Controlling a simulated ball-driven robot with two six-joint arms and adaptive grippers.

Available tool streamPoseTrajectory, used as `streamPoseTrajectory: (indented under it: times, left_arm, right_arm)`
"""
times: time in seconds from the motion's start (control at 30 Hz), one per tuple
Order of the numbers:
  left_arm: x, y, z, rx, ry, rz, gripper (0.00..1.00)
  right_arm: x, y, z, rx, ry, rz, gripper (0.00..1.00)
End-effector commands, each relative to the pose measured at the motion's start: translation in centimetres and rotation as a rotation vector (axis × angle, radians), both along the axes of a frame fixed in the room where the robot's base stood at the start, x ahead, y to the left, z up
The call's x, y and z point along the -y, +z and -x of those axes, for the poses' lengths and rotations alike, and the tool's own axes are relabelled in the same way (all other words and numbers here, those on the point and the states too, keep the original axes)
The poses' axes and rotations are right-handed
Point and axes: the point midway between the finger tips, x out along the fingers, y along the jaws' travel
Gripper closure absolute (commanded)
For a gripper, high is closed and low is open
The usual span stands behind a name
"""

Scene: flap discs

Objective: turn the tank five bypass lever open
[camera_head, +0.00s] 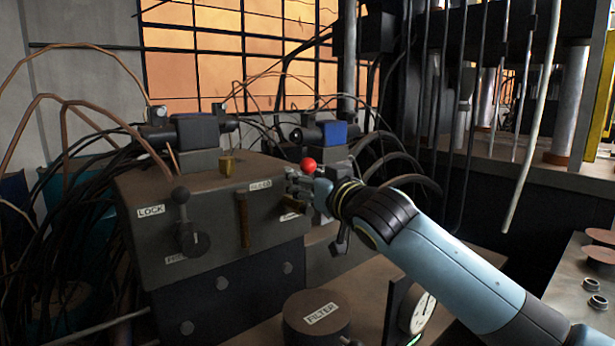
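A grey valve block (140,190) stands left of centre. It carries a dark ball-topped lever (183,215) by a LOCK label, and a brownish upright handle (243,220) under a small label I cannot read clearly. A red ball knob (309,165) shows at the block's right end; its stem is hidden. No label legibly reads tank five, so I cannot tell which lever is the bypass. My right gripper (300,188) is at the block's right end, just below the red knob. Its fingers are small and partly blend with the block, so contact and opening are unclear. My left gripper is out of view.
A round FILTER cap (316,318) and a dial gauge (422,313) sit in front, below my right arm. Cables and copper pipes crowd the left and back. Hanging hoses and rods (535,120) fill the right. A metal top with bolts (590,285) lies at lower right.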

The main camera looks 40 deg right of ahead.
Motion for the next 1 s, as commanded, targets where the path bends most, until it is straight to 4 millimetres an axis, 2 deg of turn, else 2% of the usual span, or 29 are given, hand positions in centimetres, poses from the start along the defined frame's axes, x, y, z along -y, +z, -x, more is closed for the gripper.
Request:
streamPoseTrajectory:
  times: [0.23, 0.27, 0.63, 1.0]
  left_arm:
    - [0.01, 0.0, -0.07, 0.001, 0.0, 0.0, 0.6]
    - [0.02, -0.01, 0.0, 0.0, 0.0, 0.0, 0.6]
    - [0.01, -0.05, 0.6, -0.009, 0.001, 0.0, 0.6]
    - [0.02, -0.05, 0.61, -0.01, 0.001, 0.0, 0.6]
  right_arm:
    - [0.0, 0.01, -0.11, 0.001, 0.0, 0.0, 0.49]
    - [0.0, 0.01, -0.11, 0.001, 0.0, 0.0, 0.51]
    - [0.01, 0.0, -0.09, 0.0, 0.0, 0.0, 1.0]
    - [0.01, -0.05, -0.07, -0.001, 0.0, -0.001, 1.0]
